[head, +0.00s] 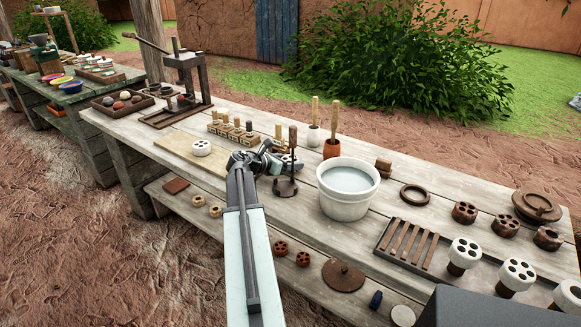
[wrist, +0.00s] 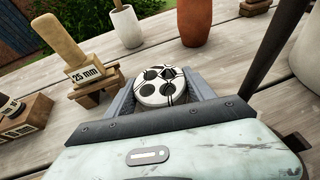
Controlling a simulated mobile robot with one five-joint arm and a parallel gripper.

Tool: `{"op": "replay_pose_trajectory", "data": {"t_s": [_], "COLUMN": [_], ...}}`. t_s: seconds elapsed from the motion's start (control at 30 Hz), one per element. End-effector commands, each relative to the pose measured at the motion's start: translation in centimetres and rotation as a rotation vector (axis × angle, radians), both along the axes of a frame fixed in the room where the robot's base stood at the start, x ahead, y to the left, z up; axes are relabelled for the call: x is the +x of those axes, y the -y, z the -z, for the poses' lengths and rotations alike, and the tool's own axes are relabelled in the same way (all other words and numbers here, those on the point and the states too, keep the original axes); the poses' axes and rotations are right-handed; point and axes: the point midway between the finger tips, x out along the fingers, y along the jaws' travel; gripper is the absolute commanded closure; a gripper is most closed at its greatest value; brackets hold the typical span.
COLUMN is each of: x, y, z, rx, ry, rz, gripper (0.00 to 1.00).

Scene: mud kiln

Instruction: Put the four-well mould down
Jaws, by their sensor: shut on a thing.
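My gripper (head: 268,158) is over the middle of the workbench, between the wooden board and the white bucket. In the wrist view my gripper (wrist: 162,92) is shut on a round white mould (wrist: 160,86) with several dark wells in its top. The mould sits between the two fingers, its top facing the camera. Its underside is hidden, so I cannot tell whether it touches the bench. In the head view my gripper mostly hides it. A similar white mould (head: 202,148) lies on the pale wooden board (head: 178,153) to the left.
A dark stand (head: 287,187) is close on the right of my gripper, then the white bucket (head: 348,190). Wooden stamps (head: 232,130) stand behind, one marked 25 mm (wrist: 85,73). An orange pot (head: 332,148) is farther back. White moulds (head: 465,252) stand at the right.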

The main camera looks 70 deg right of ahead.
Motion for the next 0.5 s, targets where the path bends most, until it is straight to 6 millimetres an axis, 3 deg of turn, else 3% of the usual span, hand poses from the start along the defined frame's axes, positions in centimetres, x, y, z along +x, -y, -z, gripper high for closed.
{"op": "replay_pose_trajectory", "data": {"t_s": [0.2,0.23,0.27,0.5], "x": [-0.04,-0.04,-0.04,-0.07], "y": [0.01,0.02,0.01,0.03], "z": [0.33,0.23,0.16,0.15], "rx": [-0.001,0.000,0.000,0.000], "ry": [0.000,0.000,0.000,0.000], "rz": [0.000,0.001,0.001,0.001], "gripper": [0.90,0.32,0.29,0.29]}}
